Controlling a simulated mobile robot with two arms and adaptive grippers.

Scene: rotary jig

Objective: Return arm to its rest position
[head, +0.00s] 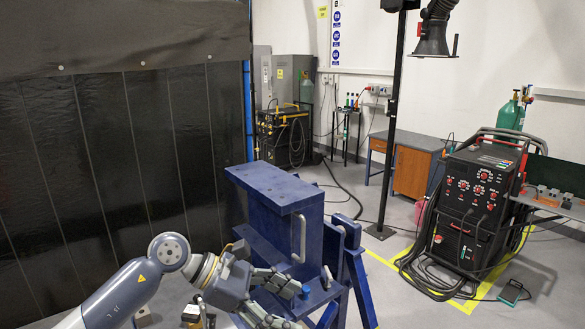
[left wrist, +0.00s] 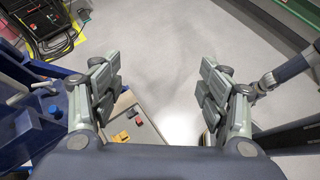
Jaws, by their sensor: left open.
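My left arm (head: 130,287) comes in from the lower left, and its gripper (head: 283,303) is in front of the blue rotary jig (head: 270,190). The jig has a pale upright handle (head: 300,238) and a blue knob (head: 305,290) low down near the fingers. Part of the blue jig (left wrist: 40,130) is at the left there. A grey jointed arm part (left wrist: 285,73) shows at the right, its end hidden behind a finger. My right gripper is not seen.
A dark curtain (head: 110,150) stands behind my left arm. A welding machine (head: 475,205) with cables stands at the right, by a yellow floor line. A grey surface (left wrist: 150,133) with small yellow and red pieces lies below the gripper. Open floor lies beyond.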

